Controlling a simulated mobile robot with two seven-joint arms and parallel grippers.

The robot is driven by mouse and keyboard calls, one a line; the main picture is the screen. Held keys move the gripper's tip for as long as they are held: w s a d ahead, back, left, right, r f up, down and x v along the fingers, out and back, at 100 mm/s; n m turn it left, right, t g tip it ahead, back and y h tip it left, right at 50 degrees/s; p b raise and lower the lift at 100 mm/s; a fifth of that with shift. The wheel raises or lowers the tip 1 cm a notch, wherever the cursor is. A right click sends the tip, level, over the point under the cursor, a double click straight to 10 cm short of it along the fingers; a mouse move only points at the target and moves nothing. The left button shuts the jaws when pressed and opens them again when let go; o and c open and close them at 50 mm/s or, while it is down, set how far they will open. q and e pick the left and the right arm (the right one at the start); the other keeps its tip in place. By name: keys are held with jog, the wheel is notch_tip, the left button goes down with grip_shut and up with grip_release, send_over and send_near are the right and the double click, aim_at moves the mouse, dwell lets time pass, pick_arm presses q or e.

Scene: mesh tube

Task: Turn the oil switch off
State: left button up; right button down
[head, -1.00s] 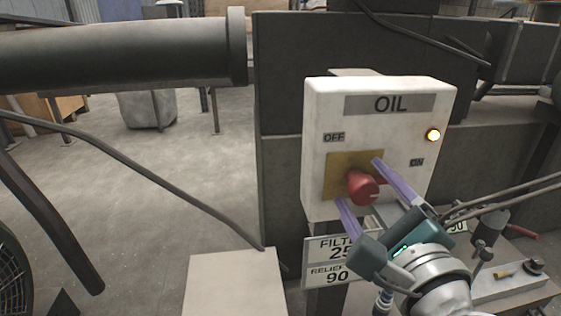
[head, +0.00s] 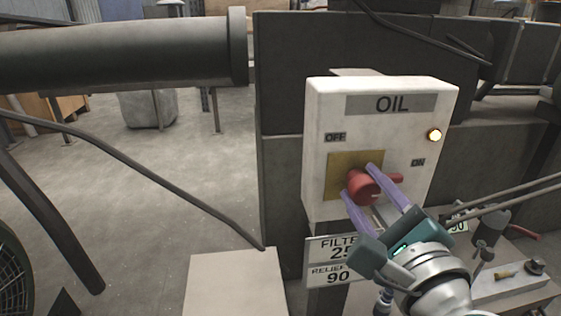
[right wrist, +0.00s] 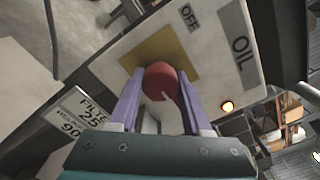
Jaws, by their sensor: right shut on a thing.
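The white oil switch box (head: 320,110) carries an OIL label, an OFF label at its upper left and an ON label at its right. Its red knob (head: 367,189) sits on a yellow plate (head: 340,165), with the knob's handle pointing right toward ON. The lamp (head: 434,135) is lit. My right gripper (head: 361,182) is shut on the red knob, its purple fingers on either side. In the right wrist view the red knob (right wrist: 162,82) is between the two fingers, and the lit lamp (right wrist: 227,106) shows too. My left gripper is not in view.
A big dark pipe (head: 110,55) runs across the upper left. FILTER and RELIEF signs (head: 335,262) hang below the box. A pale block (head: 235,285) stands at the lower middle. A small valve with a red handle (head: 523,232) is at the right. The floor at left is open.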

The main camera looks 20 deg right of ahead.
jog(key=shift+n, duration=0.4)
jog(key=n+p, duration=0.1)
jog(key=n, duration=0.2)
jog(key=shift+r+p, duration=0.1)
jog(key=shift+p, duration=0.3)
jog(key=n+p, duration=0.2)
jog(key=n, duration=0.3)
jog(key=shift+n, duration=0.3)
jog(key=n+p, duration=0.1)
jog(key=n, duration=0.3)
jog(key=shift+r, duration=0.1)
jog(key=shift+n+p, duration=0.5)
jog(key=shift+n, duration=1.7)
jog(key=shift+c, duration=1.7)
grip_release()
